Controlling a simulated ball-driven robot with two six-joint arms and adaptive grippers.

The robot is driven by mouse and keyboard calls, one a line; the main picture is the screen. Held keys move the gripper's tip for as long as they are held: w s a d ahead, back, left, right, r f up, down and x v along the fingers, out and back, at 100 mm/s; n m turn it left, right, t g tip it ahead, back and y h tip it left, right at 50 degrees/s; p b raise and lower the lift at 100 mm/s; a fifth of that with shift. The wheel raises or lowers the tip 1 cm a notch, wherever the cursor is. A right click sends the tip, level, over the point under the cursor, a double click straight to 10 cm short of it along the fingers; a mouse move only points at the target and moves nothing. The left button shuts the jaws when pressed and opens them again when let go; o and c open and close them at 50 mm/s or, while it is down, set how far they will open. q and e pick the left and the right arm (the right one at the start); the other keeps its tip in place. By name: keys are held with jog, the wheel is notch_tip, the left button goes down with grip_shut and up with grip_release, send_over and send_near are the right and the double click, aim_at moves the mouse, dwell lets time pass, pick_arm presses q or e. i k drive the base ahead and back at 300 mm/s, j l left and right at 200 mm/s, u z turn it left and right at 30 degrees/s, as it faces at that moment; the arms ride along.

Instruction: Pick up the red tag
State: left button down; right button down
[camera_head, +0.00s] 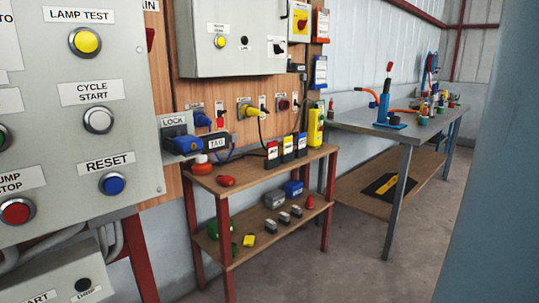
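A small upright red tag (272,161) with a white label patch and dark lettering, too small to read, stands near the back edge of the wooden shelf's top board (262,178). A red object (225,181) lies on the same board, nearer and to the left. Neither gripper is in view.
A grey panel (130,165) with buttons fills the left. Blue lock items (187,144) project from the wall. Padlock-like items and a green object (215,230) sit on the lower shelf. A metal workbench (400,133) stands behind right; a blue-grey surface (490,200) blocks the right. Floor between is clear.

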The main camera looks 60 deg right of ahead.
aim_at(272, 147)
jog(key=z, duration=1.9)
jog(key=i+l+u, duration=0.2)
jog(key=i+u, duration=0.2)
jog(key=i+l+u, duration=0.4)
jog(key=i, duration=0.2)
jog(key=i+l+u, duration=0.4)
jog(key=i+l, duration=0.05)
